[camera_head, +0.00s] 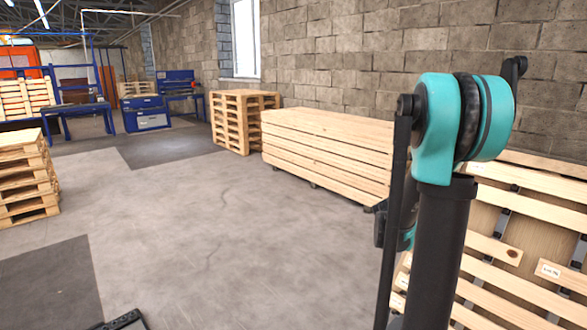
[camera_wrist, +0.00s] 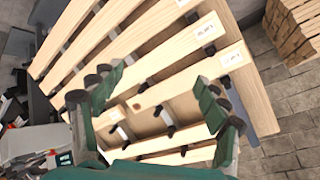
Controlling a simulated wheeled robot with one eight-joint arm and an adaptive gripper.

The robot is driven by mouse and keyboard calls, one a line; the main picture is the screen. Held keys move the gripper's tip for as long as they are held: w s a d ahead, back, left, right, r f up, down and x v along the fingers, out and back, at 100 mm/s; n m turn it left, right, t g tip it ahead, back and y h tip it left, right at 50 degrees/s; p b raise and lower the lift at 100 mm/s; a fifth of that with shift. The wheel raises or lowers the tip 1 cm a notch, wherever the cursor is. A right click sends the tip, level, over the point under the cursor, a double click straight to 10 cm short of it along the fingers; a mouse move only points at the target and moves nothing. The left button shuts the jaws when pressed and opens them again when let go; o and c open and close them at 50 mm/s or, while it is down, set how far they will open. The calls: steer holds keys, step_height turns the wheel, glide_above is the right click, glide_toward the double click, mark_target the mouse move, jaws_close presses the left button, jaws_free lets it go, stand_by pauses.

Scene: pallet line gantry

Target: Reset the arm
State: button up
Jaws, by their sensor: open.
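My gripper (camera_wrist: 160,100) shows in the wrist view with its two green-padded fingers spread wide apart. Nothing is between the fingertips. Behind it is a slatted wooden panel (camera_wrist: 185,82) with white labels and dark brackets; how far it is from the fingers I cannot tell. In the head view my teal and black arm (camera_head: 440,130) stands at the right, and the gripper itself cannot be made out there. The arm covers part of the slatted wooden panel (camera_head: 528,212) behind it.
A long stack of boards (camera_head: 325,150) lies along the block wall, beside a pallet stack (camera_head: 243,120). Another pallet stack (camera_head: 26,178) stands at the left edge. Blue workbenches (camera_head: 148,113) are at the back. The grey floor (camera_head: 210,230) in the middle is clear.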

steer(key=s+a+f+n+y, duration=0.2)
steer(key=s+a+n+y, duration=0.2)
steer(key=s+a+n, duration=0.6)
steer(key=s+a+f+n+y, duration=0.3)
steer(key=s+a+n, duration=0.7)
steer(key=a, duration=0.4)
steer(key=shift+s+a+f+y, duration=0.2)
steer(key=shift+s+y, duration=0.4)
steer(key=shift+s, duration=0.2)
